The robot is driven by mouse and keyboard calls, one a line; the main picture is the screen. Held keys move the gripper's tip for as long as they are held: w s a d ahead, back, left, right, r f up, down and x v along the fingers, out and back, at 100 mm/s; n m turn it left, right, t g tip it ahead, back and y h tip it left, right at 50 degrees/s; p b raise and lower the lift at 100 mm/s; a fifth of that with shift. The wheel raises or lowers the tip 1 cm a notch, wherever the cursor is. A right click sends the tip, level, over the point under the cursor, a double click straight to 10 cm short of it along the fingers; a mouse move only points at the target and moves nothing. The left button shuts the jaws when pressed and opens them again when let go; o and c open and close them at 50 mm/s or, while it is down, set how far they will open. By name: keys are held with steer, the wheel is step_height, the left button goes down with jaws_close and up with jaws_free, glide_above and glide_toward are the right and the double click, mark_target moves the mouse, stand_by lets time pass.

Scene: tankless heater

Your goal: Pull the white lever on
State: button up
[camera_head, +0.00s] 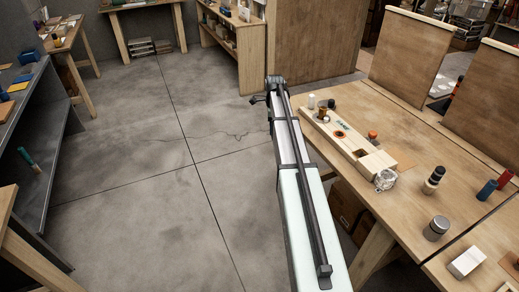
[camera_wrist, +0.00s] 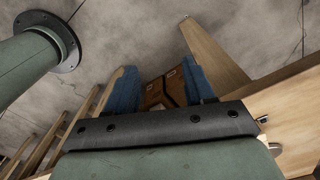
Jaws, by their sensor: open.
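A long pale wooden block (camera_head: 345,138) lies on the wooden table at the right, with several small fittings along it. A small white upright piece (camera_head: 311,101) stands at its far end; I cannot tell whether it is the white lever. A clear, shiny fitting (camera_head: 385,179) is at the near end. In the wrist view my gripper (camera_wrist: 160,82) shows two blue fingers spread apart, open and empty, pointing down past the table's edge. In the head view my arm reaches forward just left of the table, and the gripper's fingers cannot be made out.
The wooden table (camera_head: 400,205) also bears a dark-topped bottle (camera_head: 433,180), a metal canister (camera_head: 436,229) and red and blue cylinders. A cardboard box (camera_wrist: 160,92) lies below, between the fingers in the wrist view. Grey floor (camera_head: 130,170) left of my arm is clear.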

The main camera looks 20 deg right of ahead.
steer(key=s+a+f+n, duration=0.4)
steer(key=a+f+n, duration=0.1)
steer(key=a, duration=0.3)
steer(key=shift+s+a+f, duration=0.25)
steer(key=shift+s+f, duration=0.05)
steer(key=shift+f, duration=0.45)
steer(key=shift+c, duration=0.3)
